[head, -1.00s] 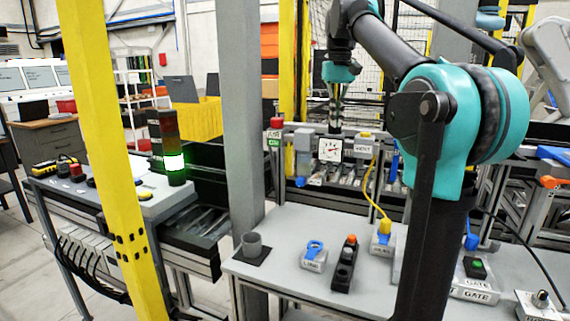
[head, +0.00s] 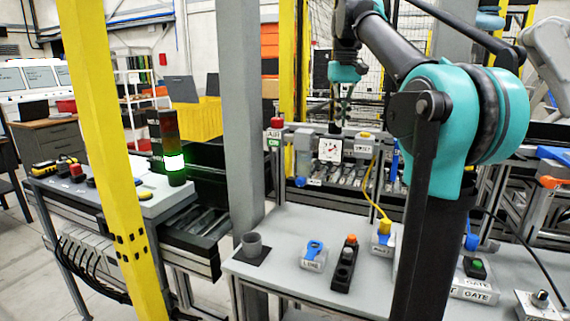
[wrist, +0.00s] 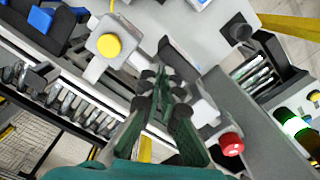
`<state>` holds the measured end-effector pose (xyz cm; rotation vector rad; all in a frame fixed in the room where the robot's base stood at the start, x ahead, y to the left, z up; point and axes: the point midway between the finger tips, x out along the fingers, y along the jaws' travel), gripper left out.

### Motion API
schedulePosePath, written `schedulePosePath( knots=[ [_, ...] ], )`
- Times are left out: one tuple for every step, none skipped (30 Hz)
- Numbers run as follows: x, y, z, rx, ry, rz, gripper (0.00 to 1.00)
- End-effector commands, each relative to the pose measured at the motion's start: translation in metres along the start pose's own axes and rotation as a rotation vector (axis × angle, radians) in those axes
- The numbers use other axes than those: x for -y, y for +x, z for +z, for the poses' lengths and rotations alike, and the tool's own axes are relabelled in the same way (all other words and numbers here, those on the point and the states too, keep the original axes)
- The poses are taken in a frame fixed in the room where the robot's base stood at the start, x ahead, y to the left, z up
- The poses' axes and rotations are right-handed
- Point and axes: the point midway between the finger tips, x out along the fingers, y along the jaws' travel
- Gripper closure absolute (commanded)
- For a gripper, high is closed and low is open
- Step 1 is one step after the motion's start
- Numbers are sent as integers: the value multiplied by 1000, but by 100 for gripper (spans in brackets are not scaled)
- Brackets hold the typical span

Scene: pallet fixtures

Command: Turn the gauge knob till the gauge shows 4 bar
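The square white gauge (head: 329,149) stands behind the table in the head view. Its dial faces me and the needle is too small to read exactly. A dark post-like part, apparently the gauge knob (head: 335,128), shows just above it. My gripper (head: 342,118) points down over this spot, close above the knob; I cannot tell if they touch. In the wrist view, the fingers of my gripper (wrist: 163,75) are slightly apart with a narrow gap. I see nothing clearly held between them. The fingers hide most of what lies beneath them there.
A red AIR button (head: 276,123) is left of the gauge; a yellow button (head: 364,135) is right of it.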

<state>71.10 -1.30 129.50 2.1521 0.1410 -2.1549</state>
Motion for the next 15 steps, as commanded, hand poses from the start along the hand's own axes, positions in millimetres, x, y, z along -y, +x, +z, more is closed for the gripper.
schedulePosePath(
  knots=[
    [0,0,-2,-4,1,1,100],
    [0,0,-2,-5,1,1,100],
    [0,0,-2,-5,1,1,100],
    [0,0,-2,-5,1,1,100],
    [0,0,-2,-5,1,1,100],
    [0,0,-2,-5,1,1,100],
    [0,0,-2,-5,1,1,100],
    [0,0,-2,-5,1,1,100],
    [-1,0,-1,-6,1,1,100],
    [-1,0,0,-6,1,1,100],
    [-1,0,0,-6,1,1,100],
    [-1,0,2,-5,1,1,100],
    [-2,0,3,-5,1,1,100],
    [-2,0,4,-5,1,1,100],
    [-2,0,5,-4,1,0,100]
  ],
)
